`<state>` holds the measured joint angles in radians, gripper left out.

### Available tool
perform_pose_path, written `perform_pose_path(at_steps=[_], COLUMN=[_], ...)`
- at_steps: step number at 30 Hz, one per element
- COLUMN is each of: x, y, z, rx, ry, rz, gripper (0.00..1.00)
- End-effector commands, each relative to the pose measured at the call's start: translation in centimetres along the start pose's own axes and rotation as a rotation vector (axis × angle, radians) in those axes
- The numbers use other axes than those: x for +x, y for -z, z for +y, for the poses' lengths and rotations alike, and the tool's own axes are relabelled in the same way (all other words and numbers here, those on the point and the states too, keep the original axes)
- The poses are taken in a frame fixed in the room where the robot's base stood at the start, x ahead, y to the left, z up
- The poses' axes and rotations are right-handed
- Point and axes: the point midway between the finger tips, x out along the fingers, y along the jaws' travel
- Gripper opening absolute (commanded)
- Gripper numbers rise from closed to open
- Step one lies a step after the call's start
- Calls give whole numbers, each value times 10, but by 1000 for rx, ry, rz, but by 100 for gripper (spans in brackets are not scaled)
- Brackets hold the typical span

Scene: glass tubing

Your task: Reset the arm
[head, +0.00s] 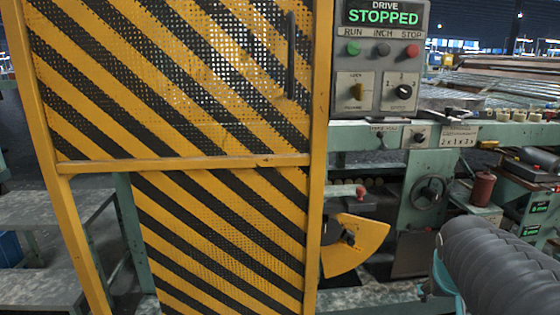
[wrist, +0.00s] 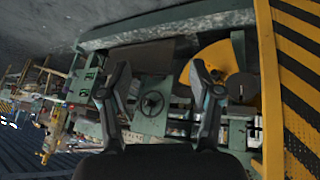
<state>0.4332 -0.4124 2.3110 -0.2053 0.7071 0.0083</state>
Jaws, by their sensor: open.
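My gripper (wrist: 160,100) shows in the wrist view with its two dark fingers spread apart. Nothing is between the fingertips. Behind the gap is the green machine with its handwheel (wrist: 153,103), which I see past the fingers at some distance. In the head view my grey ribbed arm (head: 500,265) reaches in from the lower right, and my gripper is not visible there. The wrist view is turned, with the striped guard at its right edge.
A yellow-and-black mesh guard (head: 220,210) fills the left of the head view. Right of it hangs a control panel (head: 378,62) reading "DRIVE STOPPED". Below are a yellow quarter-disc cover (head: 358,245), a handwheel (head: 429,192) and a red-brown can (head: 482,188). Grey steps (head: 45,210) stand at left.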

Motion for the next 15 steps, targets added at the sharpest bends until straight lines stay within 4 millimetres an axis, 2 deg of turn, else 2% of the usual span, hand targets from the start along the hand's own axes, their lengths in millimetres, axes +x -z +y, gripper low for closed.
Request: perform_pose_path(at_steps=[1, 3, 6, 10, 15], x=[-9, -20, -39, -58, -77], y=[-24, -57, -96, -114, -115], z=[-24, -54, -92, -118, -133], rx=[-10, -27, -71, -147, -215], ry=[52, 125, 224, 295, 338], rz=[-41, -97, -126, -69, -8], gripper=[64, 64, 64, 64, 64])
